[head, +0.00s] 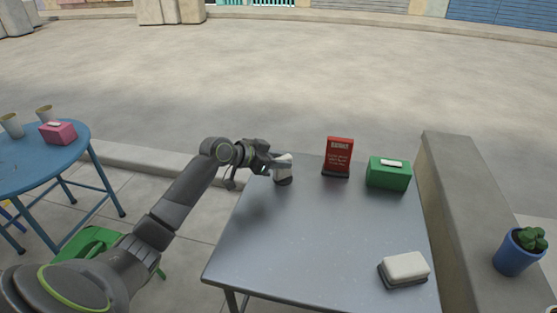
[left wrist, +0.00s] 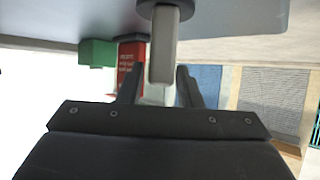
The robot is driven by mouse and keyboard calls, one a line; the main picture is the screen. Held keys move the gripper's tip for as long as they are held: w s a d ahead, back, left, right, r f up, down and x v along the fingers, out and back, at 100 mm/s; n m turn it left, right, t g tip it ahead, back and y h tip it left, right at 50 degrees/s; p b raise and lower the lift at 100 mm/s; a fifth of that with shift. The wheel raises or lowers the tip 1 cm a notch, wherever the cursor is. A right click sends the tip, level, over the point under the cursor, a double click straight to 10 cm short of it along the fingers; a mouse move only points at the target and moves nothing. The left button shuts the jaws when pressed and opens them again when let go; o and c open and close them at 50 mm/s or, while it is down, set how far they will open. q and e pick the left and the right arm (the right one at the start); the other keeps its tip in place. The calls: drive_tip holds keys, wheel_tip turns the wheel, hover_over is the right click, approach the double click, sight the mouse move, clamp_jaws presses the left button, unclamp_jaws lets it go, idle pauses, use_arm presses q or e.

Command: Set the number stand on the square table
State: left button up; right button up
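The number stand (head: 282,165), a pale plate on a dark round base, is upright at the far left corner of the grey square table (head: 320,230). Its base appears to be on the tabletop. My left gripper (head: 268,165) is beside its left side. In the left wrist view, which is upside down, the stand (left wrist: 163,50) shows between the two spread fingers of my left gripper (left wrist: 160,80). A gap shows between the plate and the left-hand finger. The far face of the plate is hidden. My right gripper is not in view.
A red sign (head: 338,156) and a green tissue box (head: 388,173) stand at the table's back right. A white block on a dark base (head: 404,268) lies front right. The table's middle is clear. A concrete ledge (head: 465,220) runs along the right; a blue round table (head: 35,165) is left.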

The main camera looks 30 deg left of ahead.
use_arm(q)
drive_tip(key=shift+o, duration=0.9)
